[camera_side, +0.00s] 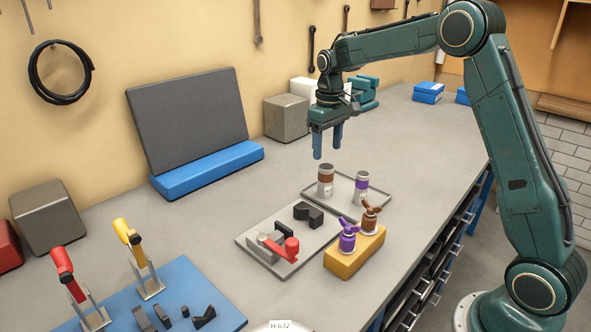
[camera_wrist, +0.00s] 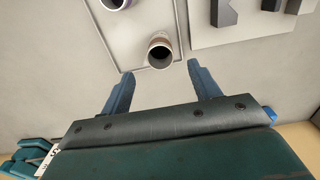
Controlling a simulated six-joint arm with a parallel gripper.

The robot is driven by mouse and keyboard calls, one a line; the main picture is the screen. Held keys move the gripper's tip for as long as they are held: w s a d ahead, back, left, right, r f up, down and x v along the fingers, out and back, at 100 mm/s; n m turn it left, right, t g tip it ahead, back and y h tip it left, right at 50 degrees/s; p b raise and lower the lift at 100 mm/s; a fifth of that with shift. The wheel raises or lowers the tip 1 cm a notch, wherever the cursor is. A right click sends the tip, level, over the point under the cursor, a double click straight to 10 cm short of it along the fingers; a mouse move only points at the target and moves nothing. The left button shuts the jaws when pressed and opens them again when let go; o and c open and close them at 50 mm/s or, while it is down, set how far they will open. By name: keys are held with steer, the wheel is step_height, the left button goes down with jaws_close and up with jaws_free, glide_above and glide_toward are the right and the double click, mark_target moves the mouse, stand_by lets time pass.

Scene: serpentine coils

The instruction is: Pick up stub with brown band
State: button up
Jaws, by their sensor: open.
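The stub with the brown band (camera_side: 325,181) stands upright at the left end of a shallow grey tray in the side view. In the wrist view the same stub (camera_wrist: 160,50) shows its dark open top, just beyond the fingertips and between their lines. A second stub with a purple band (camera_side: 361,187) stands to its right on the tray; it shows at the top of the wrist view (camera_wrist: 115,3). My gripper (camera_side: 328,147) points down, open and empty, above and near the brown-banded stub. Its two blue fingers (camera_wrist: 160,76) are apart, with nothing between them.
The tray (camera_side: 385,197) has a low rim. A grey plate (camera_side: 250,241) with a red-handled clamp and dark blocks lies in front. A yellow block (camera_side: 344,264) holds purple and brown knobbed pieces. A grey cube (camera_side: 286,118) stands behind.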

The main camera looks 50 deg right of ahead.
mark_target(326, 174)
steer(key=shift+f, duration=4.45)
steer(key=c, duration=1.3)
steer(key=shift+r, duration=3.55)
